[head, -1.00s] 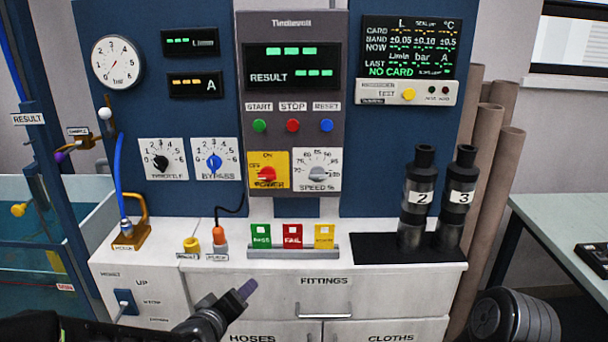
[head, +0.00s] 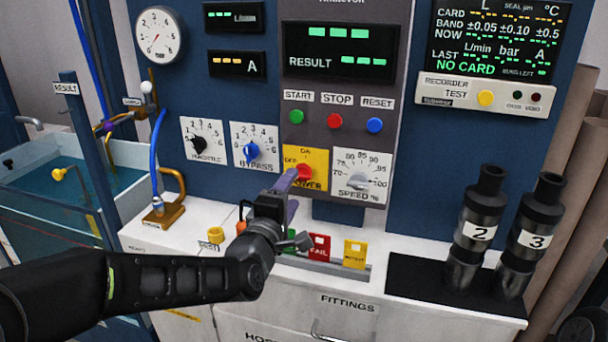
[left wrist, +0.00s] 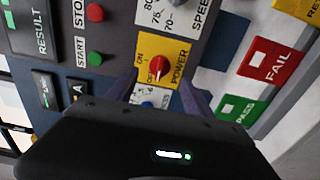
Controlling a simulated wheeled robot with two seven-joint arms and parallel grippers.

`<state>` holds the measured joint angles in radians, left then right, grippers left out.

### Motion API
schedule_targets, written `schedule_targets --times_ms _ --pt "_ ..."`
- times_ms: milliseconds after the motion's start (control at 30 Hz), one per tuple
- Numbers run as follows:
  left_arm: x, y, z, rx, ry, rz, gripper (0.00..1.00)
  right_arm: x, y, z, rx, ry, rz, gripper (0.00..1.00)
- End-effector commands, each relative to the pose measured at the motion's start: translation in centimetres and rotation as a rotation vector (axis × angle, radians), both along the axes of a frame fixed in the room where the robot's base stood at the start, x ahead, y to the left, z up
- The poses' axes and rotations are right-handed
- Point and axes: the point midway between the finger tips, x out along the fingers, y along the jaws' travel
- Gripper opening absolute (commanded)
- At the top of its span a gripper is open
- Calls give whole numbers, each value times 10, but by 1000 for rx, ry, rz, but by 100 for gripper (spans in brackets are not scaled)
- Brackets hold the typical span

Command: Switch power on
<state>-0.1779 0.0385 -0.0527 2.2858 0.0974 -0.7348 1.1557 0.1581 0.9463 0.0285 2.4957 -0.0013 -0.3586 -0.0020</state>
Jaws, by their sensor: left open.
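The red power switch knob (head: 305,172) sits on a yellow plate (head: 320,157) marked ON, OFF and POWER, low on the grey control panel. It also shows in the left wrist view as a red knob (left wrist: 158,64) on its yellow plate. My left gripper (head: 289,184) is in front of the power plate, with its purple-grey fingertips just left of and below the knob in the head view. In the left wrist view the fingers of my left gripper (left wrist: 157,85) are spread apart, with the knob ahead between them and nothing held. My right gripper is not in view.
The speed dial (head: 358,182) is right of the power plate, and the bypass dial (head: 252,150) is left of it. Start, stop and reset buttons sit above. A red FAIL card (head: 320,247) and others stand below. Black tubes (head: 478,230) stand at right.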

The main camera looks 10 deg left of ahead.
Motion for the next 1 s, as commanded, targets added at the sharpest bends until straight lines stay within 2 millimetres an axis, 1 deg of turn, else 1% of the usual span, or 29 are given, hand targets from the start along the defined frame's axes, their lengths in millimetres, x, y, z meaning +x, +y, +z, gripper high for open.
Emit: schedule_targets --times_ms 200,333,467,700,800,900,1000 --pt "1 0 0 2 1 0 60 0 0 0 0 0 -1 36" --pt "7 -1 1 2 1 0 60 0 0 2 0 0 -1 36" --pt "22 -2 0 2 3 -1 60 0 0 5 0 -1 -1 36" --pt "59 -4 0 3 2 -1 60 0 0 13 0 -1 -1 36" --pt "70 -5 0 2 2 -1 60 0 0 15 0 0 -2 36" --pt "76 -5 0 2 2 -1 60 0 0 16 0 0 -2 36" --pt "78 -5 0 2 1 -2 60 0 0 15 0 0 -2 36"
